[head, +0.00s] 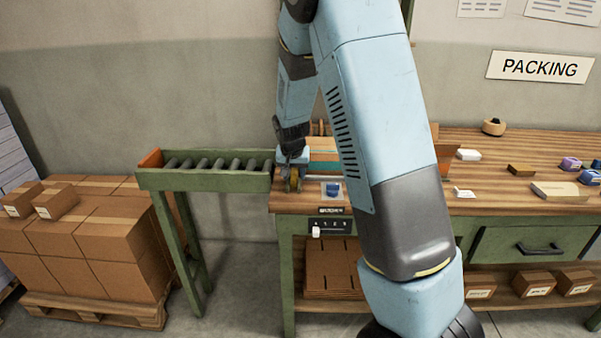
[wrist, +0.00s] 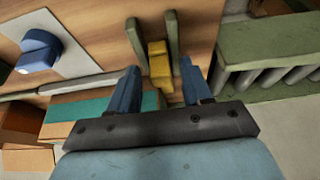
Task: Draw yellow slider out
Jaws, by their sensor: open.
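The yellow slider (wrist: 159,66) is a small stepped yellow block between two green upright rails (wrist: 134,38) on the wooden bench top. It shows in the wrist view, just ahead of my gripper (wrist: 158,72). My gripper's two blue fingers are open, one on each side of the slider's line, with gaps to it. In the head view my gripper (head: 291,158) is at the bench's left end, pointing down. A yellowish part (head: 293,182) shows just below it. The slider's near end lies between the fingers; contact is not visible.
A blue knob-like object (wrist: 40,48) on a pale plate lies left of the rails in the wrist view. A green roller conveyor (head: 205,180) adjoins the bench's left end. A teal-striped carton (wrist: 85,108) is close by. Small items lie along the right of the bench (head: 470,212).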

